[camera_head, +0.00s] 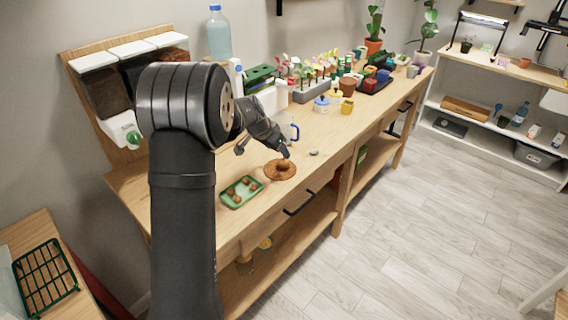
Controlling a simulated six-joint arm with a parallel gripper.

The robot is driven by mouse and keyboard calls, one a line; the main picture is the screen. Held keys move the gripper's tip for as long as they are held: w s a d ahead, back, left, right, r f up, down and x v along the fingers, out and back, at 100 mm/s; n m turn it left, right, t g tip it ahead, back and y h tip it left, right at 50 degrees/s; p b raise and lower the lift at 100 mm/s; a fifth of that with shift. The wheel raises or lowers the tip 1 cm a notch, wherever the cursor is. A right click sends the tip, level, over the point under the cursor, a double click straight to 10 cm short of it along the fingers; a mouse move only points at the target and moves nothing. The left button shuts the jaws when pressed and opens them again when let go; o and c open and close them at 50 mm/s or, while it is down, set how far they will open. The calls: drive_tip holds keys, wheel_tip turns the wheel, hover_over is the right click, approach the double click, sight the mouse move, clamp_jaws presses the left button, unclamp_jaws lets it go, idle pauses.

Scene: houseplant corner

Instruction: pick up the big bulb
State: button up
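A round brown mat (272,176) lies on the wooden bench near its front edge. A brown, rounded lump (283,163) shows at its middle and may be the big bulb; it is too small to be sure. My gripper (284,154) points down right over this lump, touching or nearly touching it. Whether its fingers are open or shut is too small to tell. A green tray (229,202) to the left of the mat holds several small brown bulbs (238,200).
A small grey object (314,152) lies right of the mat. Pots and a seedling tray (312,92) crowd the bench farther back. The front bench strip at right is clear.

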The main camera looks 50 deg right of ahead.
sight(282, 159)
drive_tip(key=x, duration=0.6)
drive_tip(key=shift+s+a+f, duration=0.25)
drive_tip(key=shift+f, duration=0.1)
drive_tip(key=c, duration=1.1)
